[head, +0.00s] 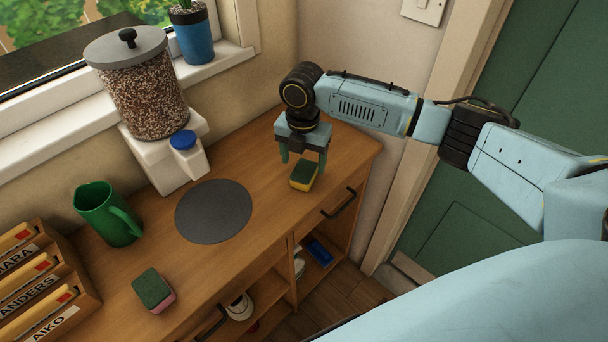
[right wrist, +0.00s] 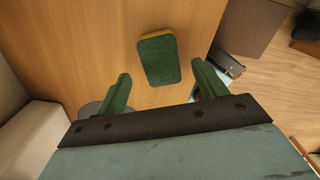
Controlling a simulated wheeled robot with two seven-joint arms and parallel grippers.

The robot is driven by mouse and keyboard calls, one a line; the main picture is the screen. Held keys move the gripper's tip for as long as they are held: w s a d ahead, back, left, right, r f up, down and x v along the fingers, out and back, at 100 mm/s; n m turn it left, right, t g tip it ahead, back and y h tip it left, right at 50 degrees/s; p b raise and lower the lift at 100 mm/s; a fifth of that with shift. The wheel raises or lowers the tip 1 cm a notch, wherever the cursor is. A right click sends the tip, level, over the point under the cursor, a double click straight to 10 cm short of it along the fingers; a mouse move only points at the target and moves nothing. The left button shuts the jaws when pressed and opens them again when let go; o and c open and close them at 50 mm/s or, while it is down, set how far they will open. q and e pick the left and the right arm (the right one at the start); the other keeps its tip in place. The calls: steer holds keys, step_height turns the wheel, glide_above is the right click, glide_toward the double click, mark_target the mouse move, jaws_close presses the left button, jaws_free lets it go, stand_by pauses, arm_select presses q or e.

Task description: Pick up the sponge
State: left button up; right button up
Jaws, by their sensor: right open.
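A green and yellow sponge (head: 303,175) lies on the wooden counter near its front edge at the right end. It also shows in the right wrist view (right wrist: 159,60), green side up, ahead of my fingers. My right gripper (head: 303,163) is open and empty above it, pointing down; its two green fingers (right wrist: 160,90) show on either side, apart from the sponge. A second sponge, green and pink (head: 153,291), lies on the counter at the lower left. My left gripper is not in view.
A dark round mat (head: 214,211) lies mid-counter. A green pitcher (head: 107,214), a name-labelled rack (head: 47,285) and a white dispenser with a jar (head: 141,95) stand at the left and back. Drawer handles (head: 338,203) and open shelves are below.

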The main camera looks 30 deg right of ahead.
mark_target(304, 170)
step_height(304, 170, down, 4)
steer(key=shift+d+f+b, duration=0.1)
steer(key=shift+f+b, duration=0.1)
steer(key=shift+b, duration=0.2)
steer(key=c, duration=1.1)
